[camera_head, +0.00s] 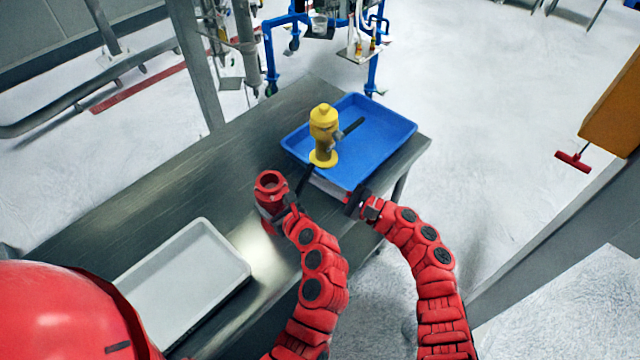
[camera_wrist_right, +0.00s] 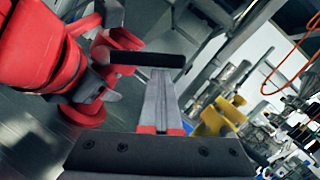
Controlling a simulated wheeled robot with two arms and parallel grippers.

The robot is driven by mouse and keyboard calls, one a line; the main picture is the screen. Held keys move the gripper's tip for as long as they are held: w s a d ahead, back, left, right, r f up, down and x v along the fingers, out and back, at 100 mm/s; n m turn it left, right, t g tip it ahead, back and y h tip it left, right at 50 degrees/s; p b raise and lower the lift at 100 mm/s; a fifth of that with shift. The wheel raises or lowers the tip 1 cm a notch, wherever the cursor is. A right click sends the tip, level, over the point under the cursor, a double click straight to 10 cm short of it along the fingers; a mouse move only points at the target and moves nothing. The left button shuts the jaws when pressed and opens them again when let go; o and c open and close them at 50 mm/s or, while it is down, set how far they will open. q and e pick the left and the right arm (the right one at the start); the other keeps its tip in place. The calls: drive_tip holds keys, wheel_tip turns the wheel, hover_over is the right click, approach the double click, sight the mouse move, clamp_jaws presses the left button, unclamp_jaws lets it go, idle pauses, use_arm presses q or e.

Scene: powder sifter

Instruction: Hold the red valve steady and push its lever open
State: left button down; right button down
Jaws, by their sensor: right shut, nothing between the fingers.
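The red valve (camera_head: 270,185) stands over the steel table, its round open mouth facing up. My left gripper (camera_head: 286,212) is closed around its lower body. The valve (camera_wrist_right: 118,42) is at upper left in the right wrist view, partly hidden by my left gripper (camera_wrist_right: 92,88). Its black lever (camera_head: 305,179) sticks out to the right; it also shows in the right wrist view (camera_wrist_right: 150,59).
A blue tray (camera_head: 385,130) lies on the table's far right part, with a yellow valve (camera_head: 323,135) at its left side. A white tray (camera_head: 190,275) lies at front left. Bare steel table (camera_head: 130,205) lies left of the red valve.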

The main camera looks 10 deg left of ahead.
drive_tip(key=shift+s+a+r+n, duration=0.1)
drive_tip(key=shift+s+r+n, duration=0.15)
drive_tip(key=shift+r+n, duration=0.3)
drive_tip(key=shift+s+a+r+n, duration=0.1)
drive_tip(key=shift+s+r+n, duration=0.2)
drive_tip(key=shift+r, duration=0.4)
drive_tip(key=shift+w, duration=0.1)
drive_tip(key=shift+w+d+f, duration=0.25)
drive_tip(key=shift+w+f, duration=0.25)
drive_tip(key=shift+w, duration=0.2)
drive_tip(key=d+f, duration=0.3)
drive_tip(key=d, duration=0.7)
drive_tip(key=shift+s+d, duration=0.2)
drive_tip(key=shift+d, duration=0.05)
